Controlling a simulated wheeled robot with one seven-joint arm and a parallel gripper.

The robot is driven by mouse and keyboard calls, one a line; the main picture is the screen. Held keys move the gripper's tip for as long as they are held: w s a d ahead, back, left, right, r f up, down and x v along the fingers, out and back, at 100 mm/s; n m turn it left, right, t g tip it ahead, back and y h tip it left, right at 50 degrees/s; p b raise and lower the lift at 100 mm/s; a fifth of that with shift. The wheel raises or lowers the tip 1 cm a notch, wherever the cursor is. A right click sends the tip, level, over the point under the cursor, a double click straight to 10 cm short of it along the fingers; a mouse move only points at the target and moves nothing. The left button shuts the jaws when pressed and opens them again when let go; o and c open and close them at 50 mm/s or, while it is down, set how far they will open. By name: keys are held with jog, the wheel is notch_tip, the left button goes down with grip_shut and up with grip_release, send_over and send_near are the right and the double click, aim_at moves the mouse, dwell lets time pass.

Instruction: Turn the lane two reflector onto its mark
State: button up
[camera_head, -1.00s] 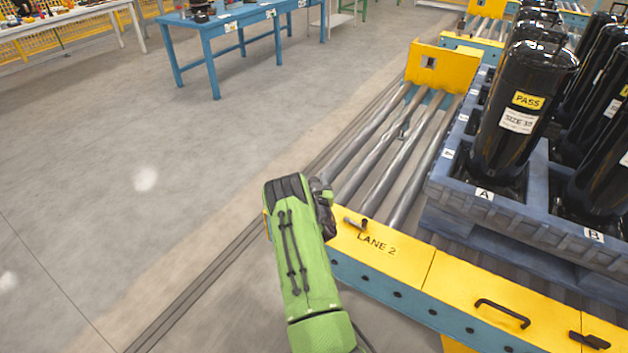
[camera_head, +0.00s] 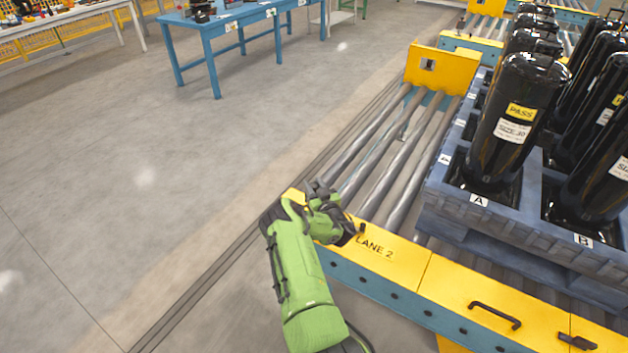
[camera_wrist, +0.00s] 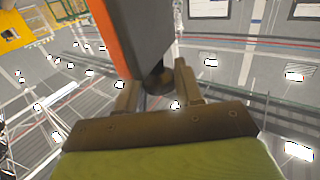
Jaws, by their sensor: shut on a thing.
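In the wrist view, a dark grey block with an orange edge (camera_wrist: 140,40), which looks like the reflector, fills the top middle. A dark round stem (camera_wrist: 160,80) shows at its lower end. My gripper (camera_wrist: 158,88) has one finger on each side of this stem and is shut on the piece. In the head view, my green arm reaches the left end of the yellow lane 2 plate (camera_head: 405,265). My wrist hides the fingers and most of the reflector there. I cannot make out the mark.
Bare rollers (camera_head: 385,165) run back from the plate to a yellow end stop (camera_head: 442,68). A black handle (camera_head: 495,314) rises from the front plate. Floor at the left is clear.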

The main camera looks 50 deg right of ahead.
jog(key=shift+w+r+n+t+y+p, duration=0.15)
jog(key=shift+n+t+y+p, duration=0.55)
jog(key=shift+n+y, duration=0.8)
jog(key=shift+r+y, duration=0.1)
jog(key=shift+y, duration=0.3)
jog(key=o, duration=1)
jog(key=shift+c, duration=0.2)
